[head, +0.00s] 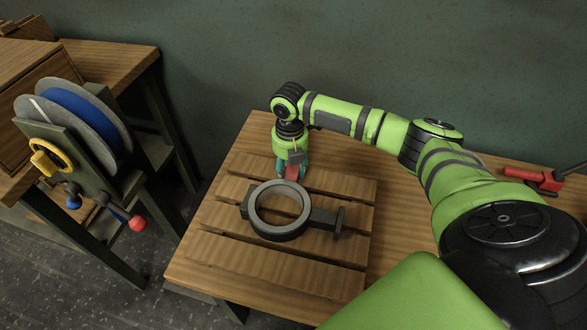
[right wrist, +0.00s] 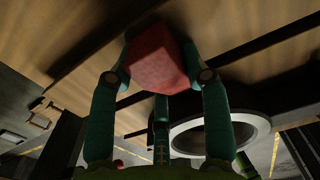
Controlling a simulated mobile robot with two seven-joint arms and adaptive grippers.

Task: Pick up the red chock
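The red chock (head: 292,173) is on or just above the slatted wooden pallet, behind the ring-shaped casting. I cannot tell whether the chock touches the slats. My left gripper is not in view.
A dark valve casting (head: 279,236) with a pale ring lies on the pallet (head: 270,273), close in front of the chock. A red-handled tool (head: 533,178) lies at the table's far right. Another bench with a blue reel (head: 85,118) stands left, across a floor gap.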

